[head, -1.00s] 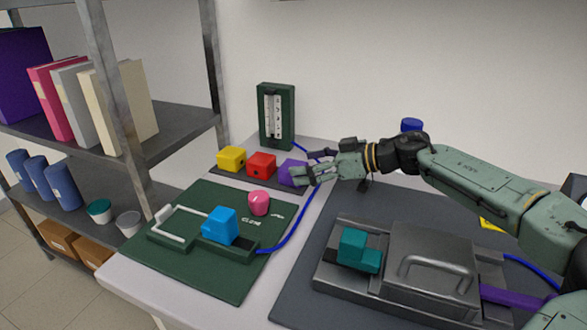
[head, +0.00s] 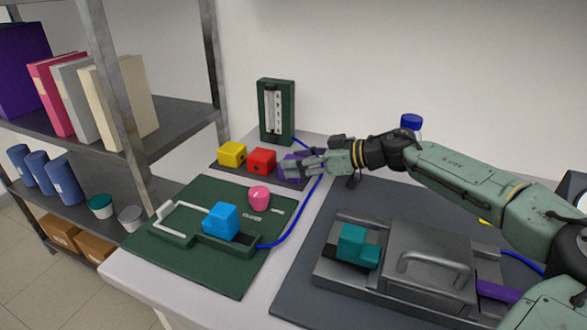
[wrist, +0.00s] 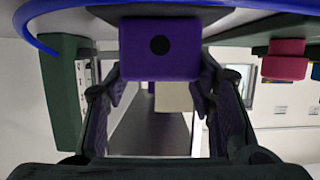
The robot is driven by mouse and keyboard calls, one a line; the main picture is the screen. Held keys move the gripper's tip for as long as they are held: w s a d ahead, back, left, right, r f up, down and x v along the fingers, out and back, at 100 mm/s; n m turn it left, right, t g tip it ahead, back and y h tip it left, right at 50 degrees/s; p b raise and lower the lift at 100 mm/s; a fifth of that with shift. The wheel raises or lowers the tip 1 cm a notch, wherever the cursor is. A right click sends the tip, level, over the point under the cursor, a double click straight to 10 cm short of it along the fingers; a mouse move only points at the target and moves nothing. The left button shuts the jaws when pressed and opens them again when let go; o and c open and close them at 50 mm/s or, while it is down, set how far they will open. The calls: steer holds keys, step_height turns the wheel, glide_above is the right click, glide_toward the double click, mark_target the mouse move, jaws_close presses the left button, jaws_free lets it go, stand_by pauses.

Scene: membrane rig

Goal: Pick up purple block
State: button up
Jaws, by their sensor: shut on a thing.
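The purple block (head: 282,168) is at the right end of a row of coloured blocks at the back of the table, partly hidden by my fingers. My gripper (head: 291,165) reaches it from the right and is shut on it. In the wrist view the purple block (wrist: 160,66), with a dark round hole in its face, sits between the two fingers of my gripper (wrist: 160,84). I cannot tell whether the block is off its dark strip.
A red block (head: 262,161) and a yellow block (head: 232,153) stand just left. A green gauge stand (head: 276,112) is behind. In front lie a green board (head: 195,268) with a blue block (head: 221,220), a pink knob (head: 259,197) and a blue tube (head: 303,215).

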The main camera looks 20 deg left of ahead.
steer(key=c, duration=0.5)
